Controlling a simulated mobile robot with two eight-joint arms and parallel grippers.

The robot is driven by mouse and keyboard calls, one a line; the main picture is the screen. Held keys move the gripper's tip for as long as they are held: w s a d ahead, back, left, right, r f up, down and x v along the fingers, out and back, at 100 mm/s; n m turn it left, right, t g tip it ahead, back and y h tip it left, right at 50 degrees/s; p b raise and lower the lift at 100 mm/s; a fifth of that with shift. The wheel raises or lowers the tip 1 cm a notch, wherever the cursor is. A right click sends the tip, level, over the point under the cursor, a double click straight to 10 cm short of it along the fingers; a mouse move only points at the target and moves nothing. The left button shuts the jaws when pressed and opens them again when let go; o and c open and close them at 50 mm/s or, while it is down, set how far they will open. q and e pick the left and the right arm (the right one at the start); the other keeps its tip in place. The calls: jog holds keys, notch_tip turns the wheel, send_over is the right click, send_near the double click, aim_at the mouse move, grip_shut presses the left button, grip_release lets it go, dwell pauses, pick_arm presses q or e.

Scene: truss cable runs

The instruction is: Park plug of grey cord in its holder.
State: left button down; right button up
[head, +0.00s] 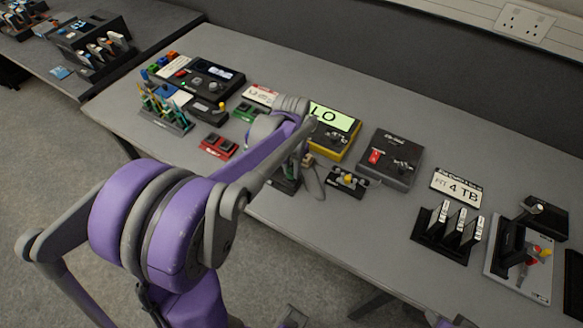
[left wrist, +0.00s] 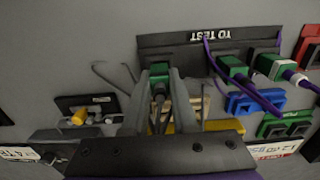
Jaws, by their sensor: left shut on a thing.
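My left gripper (left wrist: 160,80) is shut on a green plug with a dark body (left wrist: 158,88), near the edge of a black rack marked TO TEST (left wrist: 190,42). I cannot tell whether the plug is in the rack or above it. A grey cord (left wrist: 108,78) bends beside the left finger; it also shows in the head view (head: 317,184). Two other green plugs (left wrist: 270,66) with purple cords sit in the rack. In the head view, my left gripper (head: 290,172) is mostly hidden behind its own arm. Which holder belongs to the grey cord is not clear.
A small black box with a yellow knob (head: 347,180) and a yellow tester (head: 336,134) stand close by. A red holder (head: 218,147) and a green one (head: 245,112) lie left of the arm. A blue holder (left wrist: 255,103) is near the rack.

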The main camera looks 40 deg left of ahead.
pick_arm(q)
jog(key=shift+f+b, duration=0.4)
jog(key=shift+f, duration=0.05)
pick_arm(e)
jog(key=shift+f, duration=0.4)
dwell(0.8)
pick_arm(q)
jog(key=c, duration=0.6)
grip_release()
jog(key=shift+r, duration=0.1)
jog(key=shift+r+p, duration=1.6)
jog(key=shift+r, duration=0.85)
pick_arm(e)
jog(key=shift+w+r, duration=0.25)
jog(key=shift+r, duration=0.7)
jog(key=shift+w+r, duration=0.2)
jog(key=shift+r, duration=0.75)
pick_arm(q)
jog(key=shift+r+p, duration=0.3)
jog(key=shift+r, duration=0.15)
jog(key=shift+r+p, duration=0.85)
jog(key=shift+r, duration=0.75)
jog(key=shift+f, duration=0.1)
pick_arm(e)
jog(key=r, duration=0.1)
jog(key=w+r, duration=0.1)
jog(key=r, duration=0.1)
